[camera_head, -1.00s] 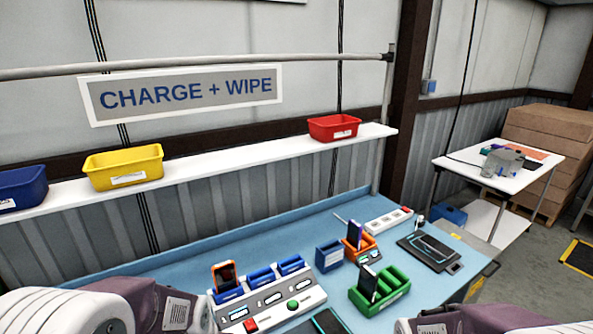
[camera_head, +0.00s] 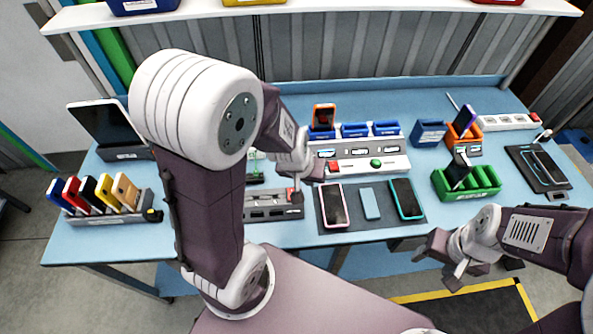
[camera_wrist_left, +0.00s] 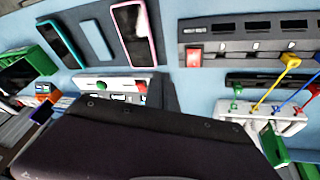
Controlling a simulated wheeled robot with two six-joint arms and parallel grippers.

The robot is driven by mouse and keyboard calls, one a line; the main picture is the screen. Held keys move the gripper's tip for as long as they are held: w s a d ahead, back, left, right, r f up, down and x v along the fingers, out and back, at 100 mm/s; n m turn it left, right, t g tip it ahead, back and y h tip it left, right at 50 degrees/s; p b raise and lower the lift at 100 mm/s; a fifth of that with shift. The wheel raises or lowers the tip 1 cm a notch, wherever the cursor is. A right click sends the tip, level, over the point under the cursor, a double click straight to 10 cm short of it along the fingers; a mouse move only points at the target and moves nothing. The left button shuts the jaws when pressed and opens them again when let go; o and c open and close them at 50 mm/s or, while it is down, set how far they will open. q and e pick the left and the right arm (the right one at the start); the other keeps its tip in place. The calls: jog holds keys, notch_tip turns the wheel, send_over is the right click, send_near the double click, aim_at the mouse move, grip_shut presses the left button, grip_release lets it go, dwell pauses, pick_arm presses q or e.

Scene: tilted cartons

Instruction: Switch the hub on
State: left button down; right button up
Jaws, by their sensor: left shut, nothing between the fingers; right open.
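The hub (camera_head: 262,208) is a dark grey box with a row of slots near the table's front edge, left of the phone mat. It also shows at the top of the left wrist view (camera_wrist_left: 225,42), with a red switch (camera_wrist_left: 194,57) near its end. My left gripper (camera_head: 298,203) is shut and empty at the hub's right end, close to the red switch, partly covering it in the head view. Whether it touches cannot be told. The switch's position is unclear. My right gripper (camera_head: 437,270) is open and empty, in front of the table.
Behind is a white charging station (camera_head: 355,165) with red and green buttons. A dark mat (camera_head: 350,213) with phones lies right of the hub. A green rack (camera_head: 470,187) stands further right. A phone rack (camera_head: 105,218) and a tablet (camera_head: 105,122) are at left.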

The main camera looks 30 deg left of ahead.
pick_arm(q)
jog(key=s+a+r+n+g+y+p, duration=0.1)
jog(key=a+r+n+p, duration=0.3)
jog(key=p, duration=1.2)
notch_tip(320, 180, up, 3)
jog(key=shift+s+f+g+y+p, duration=0.2)
jog(key=shift+s+g+y+p, duration=0.1)
jog(key=shift+s+g, duration=0.4)
pick_arm(e)
notch_tip(320, 180, up, 20)
pick_arm(q)
jog(key=shift+w+f, duration=0.1)
pick_arm(e)
jog(key=shift+w+f, duration=0.1)
jog(key=shift+f, duration=0.1)
pick_arm(q)
jog(key=b, duration=0.5)
send_near(291, 190)
jog(key=shift+f, duration=0.5)
jog(key=f, duration=0.4)
jog(key=w+f, duration=0.1)
jog(key=shift+a+f, duration=0.25)
jog(key=shift+f, duration=0.15)
pick_arm(e)
notch_tip(291, 190, down, 5)
jog(key=shift+r, duration=0.2)
pick_arm(q)
jog(key=shift+a, duration=0.1)
pick_arm(e)
jog(key=shift+f, duration=0.1)
